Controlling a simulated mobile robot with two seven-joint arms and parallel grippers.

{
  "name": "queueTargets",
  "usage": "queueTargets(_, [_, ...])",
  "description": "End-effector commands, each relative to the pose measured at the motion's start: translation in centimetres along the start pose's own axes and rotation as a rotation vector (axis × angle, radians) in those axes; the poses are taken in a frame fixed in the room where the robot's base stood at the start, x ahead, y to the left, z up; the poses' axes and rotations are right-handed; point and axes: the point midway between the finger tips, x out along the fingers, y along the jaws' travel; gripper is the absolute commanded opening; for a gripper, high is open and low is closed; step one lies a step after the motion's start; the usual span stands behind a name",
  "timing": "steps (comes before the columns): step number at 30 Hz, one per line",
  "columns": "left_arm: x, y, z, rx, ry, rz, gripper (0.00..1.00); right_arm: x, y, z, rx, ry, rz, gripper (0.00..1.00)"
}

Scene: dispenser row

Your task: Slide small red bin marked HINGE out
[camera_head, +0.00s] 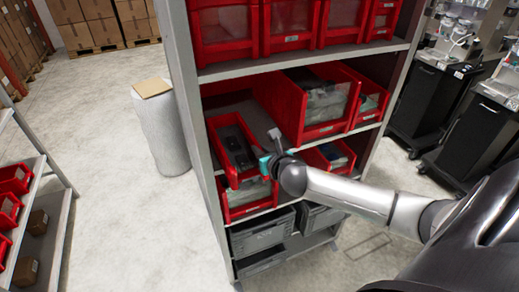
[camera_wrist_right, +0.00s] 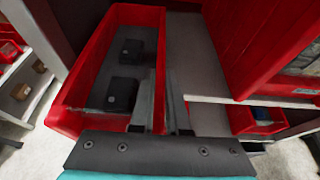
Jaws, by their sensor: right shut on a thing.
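A small red bin (camera_head: 224,122) with dark block-like parts in it sits on the middle shelf at the left, its front end sticking out past the shelf edge. It looks tilted, front end lower. No HINGE marking is readable on it. In the right wrist view the same bin (camera_wrist_right: 75,98) fills the left side, with black boxes inside. My right gripper (camera_head: 268,151) is at the bin's right wall near the front. Its fingers (camera_wrist_right: 162,105) are shut on that wall, one on each side. My left gripper is not in view.
A larger red bin (camera_head: 329,127) with a clear front stands to the right on the same shelf. More red bins (camera_head: 244,208) sit on the shelf below, with grey bins (camera_head: 262,236) lower. A white cylinder (camera_head: 162,130) stands left of the rack (camera_head: 187,100).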

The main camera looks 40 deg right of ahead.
Motion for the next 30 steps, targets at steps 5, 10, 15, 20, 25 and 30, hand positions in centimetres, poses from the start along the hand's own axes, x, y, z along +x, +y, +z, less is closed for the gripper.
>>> queueTargets(5, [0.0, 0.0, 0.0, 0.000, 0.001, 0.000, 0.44, 0.0, 0.0, -0.3, 0.001, 0.005, 0.000, 0.00])
queueTargets(10, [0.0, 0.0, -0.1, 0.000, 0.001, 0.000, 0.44, 0.0, 0.0, -0.2, 0.001, 0.004, 0.000, 0.33])
queueTargets(15, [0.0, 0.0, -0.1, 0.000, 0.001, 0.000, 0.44, 0.0, 0.0, -0.2, 0.000, 0.003, 0.001, 0.49])
queueTargets(20, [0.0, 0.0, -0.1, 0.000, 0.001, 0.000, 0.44, 0.0, 0.0, -0.1, 0.000, 0.002, 0.001, 0.49])
queueTargets(25, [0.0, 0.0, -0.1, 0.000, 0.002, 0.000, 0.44, -0.4, 0.0, -0.1, 0.000, 0.002, 0.001, 0.49])
queueTargets(30, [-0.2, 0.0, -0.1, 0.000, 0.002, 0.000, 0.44, -2.1, 0.0, -0.1, -0.003, 0.003, 0.002, 0.49])
